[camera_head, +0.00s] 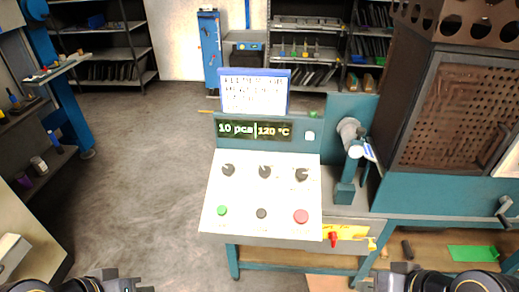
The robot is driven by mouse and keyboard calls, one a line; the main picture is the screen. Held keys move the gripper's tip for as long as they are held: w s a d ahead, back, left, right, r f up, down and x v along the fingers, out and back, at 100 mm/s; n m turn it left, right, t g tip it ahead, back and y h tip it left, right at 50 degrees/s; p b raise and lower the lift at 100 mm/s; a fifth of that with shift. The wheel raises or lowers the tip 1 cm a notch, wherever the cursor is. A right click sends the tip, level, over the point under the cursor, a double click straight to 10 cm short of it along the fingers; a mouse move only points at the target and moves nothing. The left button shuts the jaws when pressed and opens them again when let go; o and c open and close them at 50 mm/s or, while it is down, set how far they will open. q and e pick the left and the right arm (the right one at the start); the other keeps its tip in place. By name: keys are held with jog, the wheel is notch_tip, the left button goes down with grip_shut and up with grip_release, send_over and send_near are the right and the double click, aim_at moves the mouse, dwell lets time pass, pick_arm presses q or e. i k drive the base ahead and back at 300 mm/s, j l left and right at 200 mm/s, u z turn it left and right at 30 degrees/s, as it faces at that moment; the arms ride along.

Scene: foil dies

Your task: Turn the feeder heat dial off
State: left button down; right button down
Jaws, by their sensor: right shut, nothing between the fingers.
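A white slanted control panel (244,192) stands in the middle of the head view. The display (254,130) above reads 10 pcs and 120 °C. My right gripper (368,284) is shut and empty at the bottom edge, below and right of the panel. My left gripper (144,289) is at the bottom left, mostly cut off. Both are apart from the panel.
A sign (254,94) stands above the display. A teal press (345,190) and a brown cage (455,110) stand to the right. Open floor lies left.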

aim_at(302, 174)
jog(key=i+l+u, duration=0.25)
jog(key=u, duration=0.15)
jog(key=i+l+u, duration=0.25)
jog(key=l+u, duration=0.15)
